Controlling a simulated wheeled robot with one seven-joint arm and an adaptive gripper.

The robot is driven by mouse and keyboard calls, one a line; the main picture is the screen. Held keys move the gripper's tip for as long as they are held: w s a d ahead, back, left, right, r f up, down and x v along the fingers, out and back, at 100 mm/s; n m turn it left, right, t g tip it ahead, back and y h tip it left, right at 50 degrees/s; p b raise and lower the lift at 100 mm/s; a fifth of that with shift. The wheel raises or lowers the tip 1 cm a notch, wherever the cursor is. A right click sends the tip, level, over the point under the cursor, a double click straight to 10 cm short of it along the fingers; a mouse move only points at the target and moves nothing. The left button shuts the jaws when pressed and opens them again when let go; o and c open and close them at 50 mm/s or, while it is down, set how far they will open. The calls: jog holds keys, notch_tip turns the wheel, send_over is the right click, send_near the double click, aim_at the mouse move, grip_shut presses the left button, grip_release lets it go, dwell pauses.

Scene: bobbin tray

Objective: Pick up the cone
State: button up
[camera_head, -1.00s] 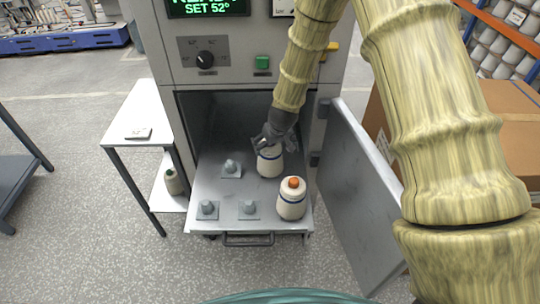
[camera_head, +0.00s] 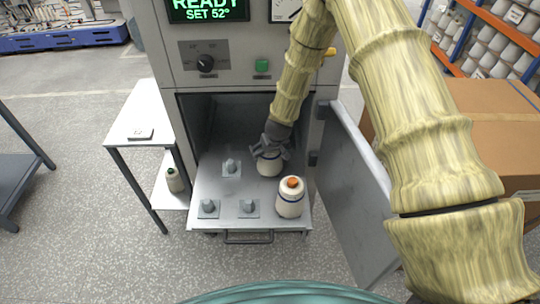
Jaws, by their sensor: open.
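The front cone (camera_head: 290,200) has an orange top and stands upright at the front right, apart from my gripper.
Three empty grey pegs (camera_head: 231,168) stand on the tray's left and front. The open cabinet door (camera_head: 355,195) is close on the right. A white side table (camera_head: 140,112) stands left, with a green-topped cone (camera_head: 174,180) on its lower shelf.

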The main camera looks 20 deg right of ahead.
jog(key=shift+c, duration=0.4)
jog(key=c, duration=1.1)
